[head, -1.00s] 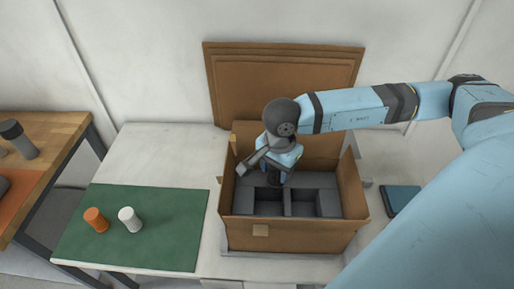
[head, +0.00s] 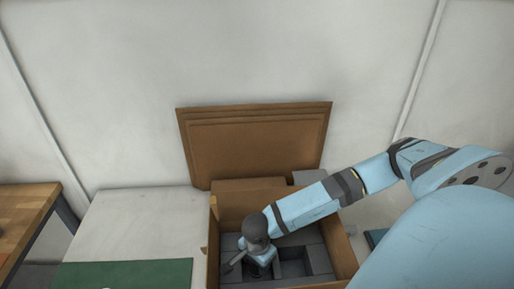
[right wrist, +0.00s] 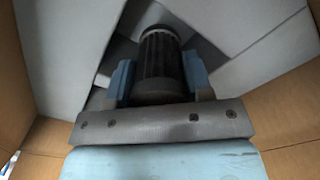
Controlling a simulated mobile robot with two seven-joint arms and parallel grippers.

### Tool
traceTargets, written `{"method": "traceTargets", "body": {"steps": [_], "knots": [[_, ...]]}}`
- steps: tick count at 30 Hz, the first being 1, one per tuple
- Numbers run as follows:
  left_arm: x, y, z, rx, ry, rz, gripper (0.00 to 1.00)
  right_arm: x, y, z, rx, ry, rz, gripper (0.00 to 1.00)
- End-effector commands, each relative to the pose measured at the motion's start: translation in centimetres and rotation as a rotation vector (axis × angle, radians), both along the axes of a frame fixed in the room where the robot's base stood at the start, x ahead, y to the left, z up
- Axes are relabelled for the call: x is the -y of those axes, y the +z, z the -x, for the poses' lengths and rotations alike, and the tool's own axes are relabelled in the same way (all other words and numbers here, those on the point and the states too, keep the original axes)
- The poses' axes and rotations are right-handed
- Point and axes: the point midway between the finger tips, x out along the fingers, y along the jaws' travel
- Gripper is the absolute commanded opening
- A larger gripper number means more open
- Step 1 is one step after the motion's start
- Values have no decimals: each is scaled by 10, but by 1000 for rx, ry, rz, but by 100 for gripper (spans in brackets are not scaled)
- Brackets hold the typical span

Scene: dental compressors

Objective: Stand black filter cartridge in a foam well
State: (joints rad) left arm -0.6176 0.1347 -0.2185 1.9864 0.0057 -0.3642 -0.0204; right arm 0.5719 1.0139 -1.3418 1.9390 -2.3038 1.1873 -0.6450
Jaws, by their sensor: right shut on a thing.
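The black filter cartridge (right wrist: 160,62) shows in the right wrist view, ribbed and dark, between the two blue fingers of my right gripper (right wrist: 160,78), which is shut on it. Grey foam (right wrist: 70,50) surrounds its far end; I cannot tell whether that end is inside a well. In the head view my right gripper (head: 262,268) is down inside the cardboard box (head: 349,262), over the left part of the foam. The gripper hides most of the cartridge there. An open foam well (head: 295,262) shows to its right. My left gripper is not in view.
The box's cardboard walls (right wrist: 285,125) stand close on both sides of the gripper. A brown panel (head: 255,145) leans on the wall behind. A green mat (head: 125,274) lies on the white table (head: 140,225) to the left. A wooden table (head: 22,215) is at far left.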

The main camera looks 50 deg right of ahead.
Motion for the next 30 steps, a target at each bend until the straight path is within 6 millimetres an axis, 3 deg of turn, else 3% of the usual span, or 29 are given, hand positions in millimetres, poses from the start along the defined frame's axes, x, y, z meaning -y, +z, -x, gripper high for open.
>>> {"method": "traceTargets", "body": {"steps": [12, 24, 25, 30], "knots": [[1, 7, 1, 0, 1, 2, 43, 0, -44, 0, -1, 0, 1, 23], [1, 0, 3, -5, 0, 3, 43, 0, -51, 0, 0, 0, 0, 23], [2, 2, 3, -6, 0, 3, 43, 0, -49, 0, 0, 0, 1, 54], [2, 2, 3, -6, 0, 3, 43, 0, -48, 0, 0, 0, 1, 57]]}}
